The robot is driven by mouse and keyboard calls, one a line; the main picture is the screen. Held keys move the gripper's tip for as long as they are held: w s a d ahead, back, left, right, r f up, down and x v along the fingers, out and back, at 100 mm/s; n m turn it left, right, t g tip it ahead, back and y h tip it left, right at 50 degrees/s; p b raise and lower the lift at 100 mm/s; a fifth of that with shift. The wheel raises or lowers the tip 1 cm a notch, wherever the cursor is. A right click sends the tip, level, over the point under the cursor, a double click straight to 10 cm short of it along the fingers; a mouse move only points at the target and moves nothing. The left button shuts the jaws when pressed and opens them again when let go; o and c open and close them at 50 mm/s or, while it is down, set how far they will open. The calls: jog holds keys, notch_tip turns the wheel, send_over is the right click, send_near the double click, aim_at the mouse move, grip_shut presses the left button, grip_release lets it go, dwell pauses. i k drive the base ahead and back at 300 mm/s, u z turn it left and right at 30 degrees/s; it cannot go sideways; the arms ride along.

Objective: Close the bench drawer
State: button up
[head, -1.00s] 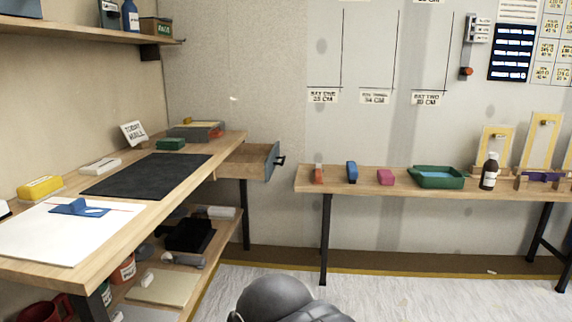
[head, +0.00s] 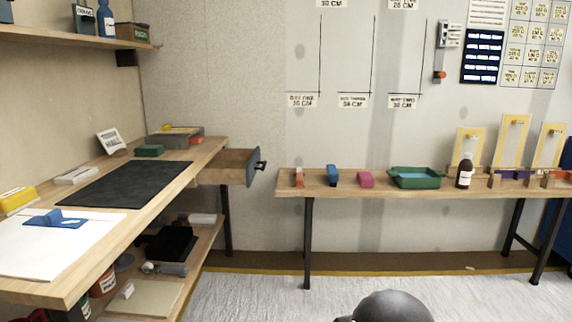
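The bench drawer (head: 228,168) sticks out from the right side of the wooden bench (head: 150,220), near its far end. It is open, with a grey front panel and a dark handle (head: 261,166) facing right. Its inside looks empty from here. A dark rounded part of my arm shows at the bottom edge, right of centre. My gripper is not in the head view, so its state is hidden.
A second long table (head: 400,186) stands along the back wall, right of the drawer, with a narrow gap between. It bears a green tray (head: 415,178) and a dark bottle (head: 465,171). The pale floor in front is clear.

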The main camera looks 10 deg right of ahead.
aim_at(228, 166)
jog(key=z, duration=0.25)
jog(key=i, duration=1.45)
jog(key=u, duration=0.35)
